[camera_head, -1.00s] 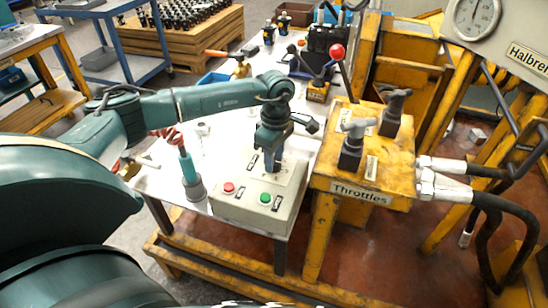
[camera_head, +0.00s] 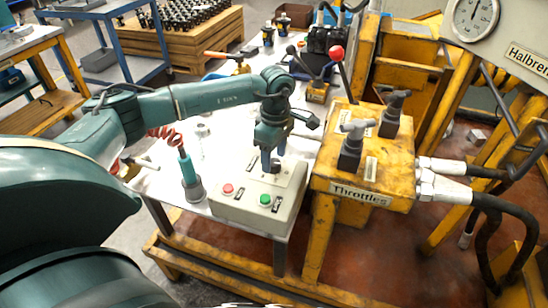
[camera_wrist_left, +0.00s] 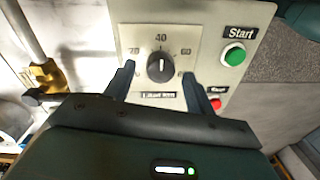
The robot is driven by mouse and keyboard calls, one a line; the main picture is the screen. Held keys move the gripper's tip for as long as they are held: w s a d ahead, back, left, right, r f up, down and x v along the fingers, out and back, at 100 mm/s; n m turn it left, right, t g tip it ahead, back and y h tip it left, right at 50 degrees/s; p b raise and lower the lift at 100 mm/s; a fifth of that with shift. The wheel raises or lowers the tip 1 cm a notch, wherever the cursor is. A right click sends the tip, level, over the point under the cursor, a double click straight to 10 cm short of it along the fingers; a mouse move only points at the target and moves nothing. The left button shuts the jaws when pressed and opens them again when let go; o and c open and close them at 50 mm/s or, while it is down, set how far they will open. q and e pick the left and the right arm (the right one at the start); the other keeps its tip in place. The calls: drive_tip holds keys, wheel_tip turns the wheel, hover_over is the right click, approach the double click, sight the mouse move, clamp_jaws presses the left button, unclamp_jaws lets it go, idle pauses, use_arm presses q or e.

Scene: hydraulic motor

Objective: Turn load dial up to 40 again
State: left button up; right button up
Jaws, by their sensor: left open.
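The load dial (camera_wrist_left: 161,67) is a round black knob on a pale panel with the marks 20, 40 and 60 around it. Its light pointer line appears to face up toward the 40 mark, though the exact setting is hard to read. My left gripper (camera_wrist_left: 158,72) is open, with one finger on each side of the knob and gaps visible between. In the head view my left gripper (camera_head: 270,164) is over the grey control box (camera_head: 240,208) and hides the dial. My right gripper is not in view.
The box carries a green Start button (camera_wrist_left: 234,55) and a red button (camera_wrist_left: 215,104), to the right of the gripper in the wrist view. The yellow throttle block (camera_head: 330,178) with levers stands close on the right.

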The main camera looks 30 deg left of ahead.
sight(275, 161)
use_arm(q)
wheel_tip(275, 161, up, 12)
drive_tip(key=shift+w, duration=0.3)
drive_tip(key=shift+s+f, duration=0.1)
idle(0.4)
